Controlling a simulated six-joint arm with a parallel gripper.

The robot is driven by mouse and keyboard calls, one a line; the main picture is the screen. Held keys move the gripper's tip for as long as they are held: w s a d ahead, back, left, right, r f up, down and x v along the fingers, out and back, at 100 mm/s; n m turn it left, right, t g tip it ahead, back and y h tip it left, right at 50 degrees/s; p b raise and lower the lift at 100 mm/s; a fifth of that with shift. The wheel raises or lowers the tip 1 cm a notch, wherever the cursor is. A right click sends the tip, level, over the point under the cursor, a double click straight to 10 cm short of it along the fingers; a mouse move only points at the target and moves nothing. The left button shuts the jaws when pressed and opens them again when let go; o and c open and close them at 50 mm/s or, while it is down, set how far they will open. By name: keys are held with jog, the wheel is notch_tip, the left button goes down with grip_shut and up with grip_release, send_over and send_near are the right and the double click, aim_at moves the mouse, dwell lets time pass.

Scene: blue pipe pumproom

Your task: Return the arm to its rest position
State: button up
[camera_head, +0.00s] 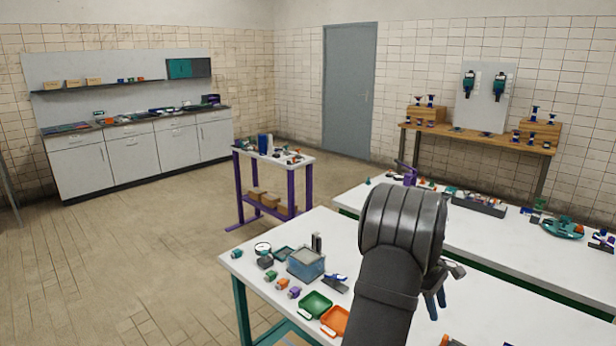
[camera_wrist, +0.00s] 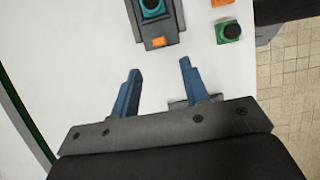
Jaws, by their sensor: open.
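My gripper (camera_wrist: 158,90) shows in the wrist view with its two blue fingers apart and nothing between them. It points over the white table top (camera_wrist: 75,50). In the head view my dark arm rises in front of the near white table (camera_head: 480,305). The blue fingertips of my gripper (camera_head: 436,303) show just right of the arm, above the table. Part of the gripper is hidden behind the arm.
A blue box (camera_head: 306,265), a green tray (camera_head: 315,305) and an orange tray (camera_head: 335,320) stand left of my arm. A grey device with a teal knob (camera_wrist: 153,10) and a green block with a black knob (camera_wrist: 229,32) lie beyond the fingers. A second table (camera_head: 480,225) stands behind.

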aim_at(445, 336)
jog(key=x, duration=0.9)
jog(key=shift+s+f, duration=0.1)
jog(key=shift+f, duration=0.05)
jog(key=shift+s+d+f, duration=0.15)
jog(key=shift+d+f, duration=0.1)
jog(key=shift+f, duration=0.2)
jog(key=shift+s+d, duration=0.1)
jog(key=shift+o, duration=0.5)
jog(key=o, duration=1.2)
jog(key=s+d+r, duration=0.7)
jog(key=s+r, duration=0.5)
jog(key=s, duration=0.1)
jog(key=s+d+r, duration=0.7)
jog(key=s+r, duration=0.5)
jog(key=r, duration=0.1)
jog(key=x, duration=1)
jog(key=shift+s+d+f, duration=0.15)
